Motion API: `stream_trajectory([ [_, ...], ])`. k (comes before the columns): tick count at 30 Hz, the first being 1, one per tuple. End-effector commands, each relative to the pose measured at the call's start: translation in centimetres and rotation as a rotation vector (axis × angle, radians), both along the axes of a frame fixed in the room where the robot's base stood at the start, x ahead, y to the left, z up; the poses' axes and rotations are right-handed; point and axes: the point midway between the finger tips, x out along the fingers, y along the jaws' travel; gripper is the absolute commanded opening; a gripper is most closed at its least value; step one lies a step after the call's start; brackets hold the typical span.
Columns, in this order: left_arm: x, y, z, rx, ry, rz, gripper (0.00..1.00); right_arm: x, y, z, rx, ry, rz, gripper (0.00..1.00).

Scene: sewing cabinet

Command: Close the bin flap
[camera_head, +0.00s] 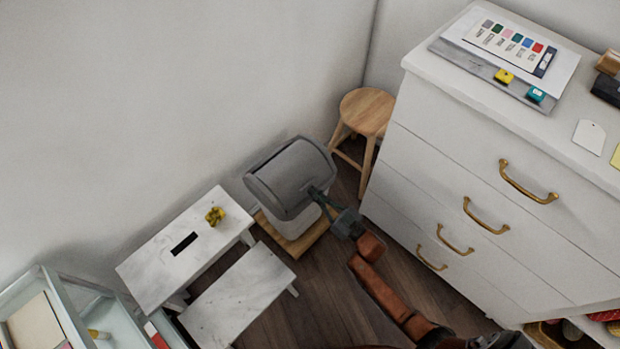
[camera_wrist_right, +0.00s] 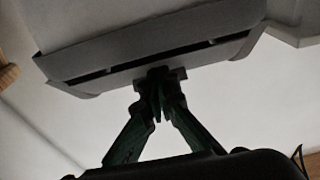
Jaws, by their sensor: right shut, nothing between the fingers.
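My left gripper is out of view.
A wooden stool (camera_head: 367,108) stands behind the bin. A white step stool (camera_head: 240,300) with a yellow object (camera_head: 214,215) on it stands at left. A white dresser (camera_head: 440,150) with brass handles is close on the right. Dark floor is free in front.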

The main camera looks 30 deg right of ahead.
Motion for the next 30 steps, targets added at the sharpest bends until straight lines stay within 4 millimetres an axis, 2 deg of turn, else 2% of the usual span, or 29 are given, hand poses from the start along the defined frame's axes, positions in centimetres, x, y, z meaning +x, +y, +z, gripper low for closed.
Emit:
stream_trajectory([
  [10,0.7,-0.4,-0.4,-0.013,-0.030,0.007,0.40,0.6,0.3,-1.4,0.001,0.000,0.001,0.00],
  [30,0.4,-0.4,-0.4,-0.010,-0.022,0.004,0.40,0.5,0.4,-1.2,0.001,-0.001,0.004,0.00],
])
